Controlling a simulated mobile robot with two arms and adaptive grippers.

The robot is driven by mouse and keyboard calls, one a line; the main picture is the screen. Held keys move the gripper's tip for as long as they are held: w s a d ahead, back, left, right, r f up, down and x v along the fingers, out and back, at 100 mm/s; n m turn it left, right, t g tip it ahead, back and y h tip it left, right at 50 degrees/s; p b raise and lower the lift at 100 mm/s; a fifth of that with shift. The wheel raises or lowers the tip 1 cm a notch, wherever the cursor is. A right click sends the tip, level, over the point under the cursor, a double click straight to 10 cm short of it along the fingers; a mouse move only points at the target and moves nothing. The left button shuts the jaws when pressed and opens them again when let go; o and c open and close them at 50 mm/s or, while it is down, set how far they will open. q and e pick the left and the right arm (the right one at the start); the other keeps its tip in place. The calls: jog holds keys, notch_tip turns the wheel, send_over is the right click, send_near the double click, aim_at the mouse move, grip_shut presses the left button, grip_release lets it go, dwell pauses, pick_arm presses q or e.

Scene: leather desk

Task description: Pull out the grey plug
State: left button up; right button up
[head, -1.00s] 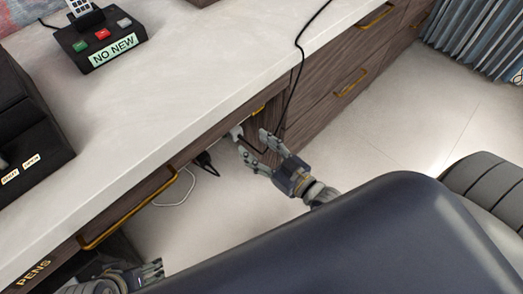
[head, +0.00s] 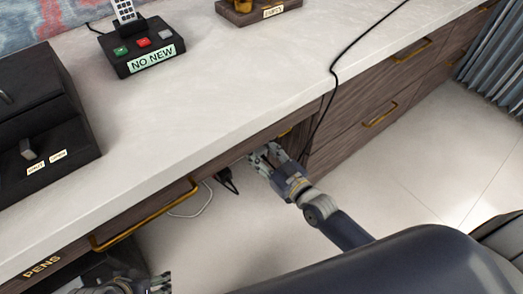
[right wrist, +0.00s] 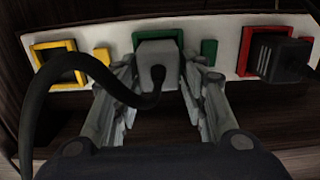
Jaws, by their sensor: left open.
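The grey plug (right wrist: 157,52) sits in the green-framed socket (right wrist: 208,50) of a white power strip (right wrist: 222,30) in the right wrist view. A dark cable (right wrist: 85,68) loops from it to the left. In the head view this right gripper (head: 263,152) reaches under the desk edge and the plug cannot be made out. My left gripper (head: 160,283) is open at the lower left edge, far from the plug and partly cut off.
A black plug (right wrist: 280,58) fills the red-framed socket on the right. The yellow-framed socket (right wrist: 60,64) is on the left. The white desktop (head: 215,105) overhangs the strip area. A black cord (head: 333,70) hangs over its edge near the drawers (head: 365,90).

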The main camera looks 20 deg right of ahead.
aim_at(263, 153)
grip_shut()
jog(key=shift+s, duration=0.1)
jog(key=shift+p+v, duration=0.95)
jog(key=shift+v, duration=1.6)
jog(key=shift+f, duration=0.1)
